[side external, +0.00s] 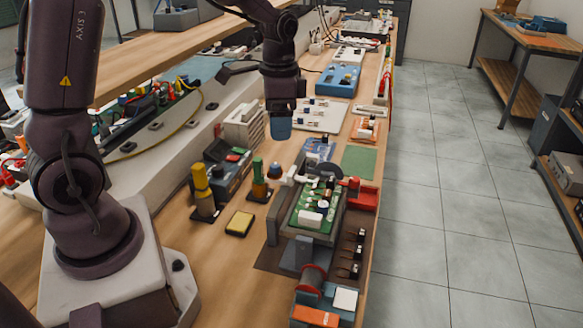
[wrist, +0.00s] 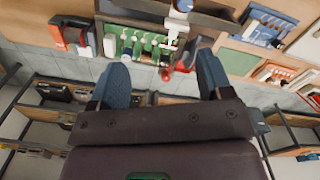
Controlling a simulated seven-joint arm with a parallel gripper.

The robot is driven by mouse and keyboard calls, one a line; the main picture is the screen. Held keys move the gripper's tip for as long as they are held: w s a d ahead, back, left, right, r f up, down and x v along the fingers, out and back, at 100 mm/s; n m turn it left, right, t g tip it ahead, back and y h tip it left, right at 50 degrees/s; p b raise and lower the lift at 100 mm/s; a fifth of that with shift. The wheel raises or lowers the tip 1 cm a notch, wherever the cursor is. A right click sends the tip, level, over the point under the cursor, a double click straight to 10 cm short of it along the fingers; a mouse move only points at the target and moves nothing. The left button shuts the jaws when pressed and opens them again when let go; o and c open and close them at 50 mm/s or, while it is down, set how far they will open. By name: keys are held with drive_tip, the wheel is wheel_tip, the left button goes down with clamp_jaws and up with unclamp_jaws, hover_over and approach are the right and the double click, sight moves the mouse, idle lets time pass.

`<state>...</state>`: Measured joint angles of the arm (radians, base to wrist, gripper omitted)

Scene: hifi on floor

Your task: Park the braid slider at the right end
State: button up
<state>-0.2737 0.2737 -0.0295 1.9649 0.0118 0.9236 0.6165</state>
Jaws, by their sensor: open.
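My gripper (side external: 281,125) hangs above the bench in the side view, back from the green circuit board (side external: 302,203) and clear of the bench top. In the wrist view my gripper (wrist: 163,58) has its two blue fingers wide apart with nothing held between them. The green board also shows in the wrist view (wrist: 140,46), beyond and partly between the fingertips. It sits in a grey holder and carries small parts, including a white block (side external: 311,218). I cannot tell for sure which part is the braid slider, or where it stands along its travel.
A red part (side external: 362,196) sits right of the board. A yellow-topped tool (side external: 202,188), a green-handled tool (side external: 259,180) and a yellow pad (side external: 240,223) stand left of it. A blue-and-red spool stand (side external: 312,284) is in front. The bench's right edge is close by.

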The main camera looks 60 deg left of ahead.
sight(292, 170)
drive_tip(key=w+f+m, duration=0.1)
drive_tip(key=f, duration=0.3)
drive_tip(key=w+f+m, duration=0.1)
drive_tip(key=f+m, duration=0.1)
drive_tip(key=f, duration=0.3)
drive_tip(key=w+a+f+m, duration=0.1)
drive_tip(key=f, duration=0.3)
drive_tip(key=shift+w+f+m, duration=0.15)
drive_tip(key=shift+m, duration=0.15)
